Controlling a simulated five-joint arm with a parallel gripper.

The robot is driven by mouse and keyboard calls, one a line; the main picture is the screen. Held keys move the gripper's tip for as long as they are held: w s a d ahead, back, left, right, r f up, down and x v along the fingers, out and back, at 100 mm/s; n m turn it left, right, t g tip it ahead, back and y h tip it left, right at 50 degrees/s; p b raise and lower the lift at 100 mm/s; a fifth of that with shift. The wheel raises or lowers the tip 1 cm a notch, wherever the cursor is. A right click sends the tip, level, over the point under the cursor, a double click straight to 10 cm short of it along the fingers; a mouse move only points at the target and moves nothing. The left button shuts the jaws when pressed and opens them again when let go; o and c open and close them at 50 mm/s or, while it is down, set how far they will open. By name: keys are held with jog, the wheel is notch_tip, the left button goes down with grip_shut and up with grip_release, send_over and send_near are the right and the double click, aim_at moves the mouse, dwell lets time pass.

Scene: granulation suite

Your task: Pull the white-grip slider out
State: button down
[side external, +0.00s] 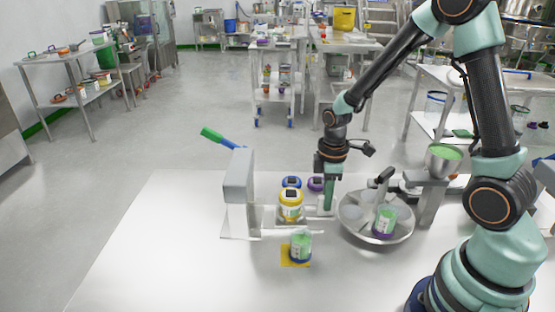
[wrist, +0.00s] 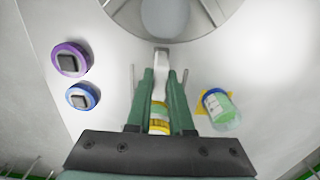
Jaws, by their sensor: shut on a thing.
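The slider's white grip (wrist: 161,62) stands between my gripper's two green fingers in the wrist view. My gripper (wrist: 160,78) is shut on it, pointing down. In the side external view my gripper (side external: 329,208) is low over the table, between the grey press-like stand (side external: 238,178) and the round dish. A yellow-lidded jar (side external: 291,205) stands beside the stand, in line with the grip. In the wrist view a yellow-ringed jar (wrist: 158,125) shows between the fingers, partly hidden. The slider's body is mostly hidden by the fingers and jar.
Blue (side external: 291,182) and purple (side external: 315,184) jars stand behind. The table's left front is clear.

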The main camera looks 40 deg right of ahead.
jog(key=shift+s+d, duration=0.15)
jog(key=shift+d, duration=0.05)
jog(key=c, duration=0.8)
grip_release()
jog(key=shift+r, duration=0.1)
notch_tip(320, 180, up, 12)
jog(key=s+a+r+m+t, duration=0.5)
jog(key=s+r+m, duration=0.1)
jog(key=r+m, duration=0.2)
jog(key=shift+s+a+r+m+t, duration=0.15)
jog(key=shift+a+m+t, duration=0.15)
jog(key=shift+m, duration=0.2)
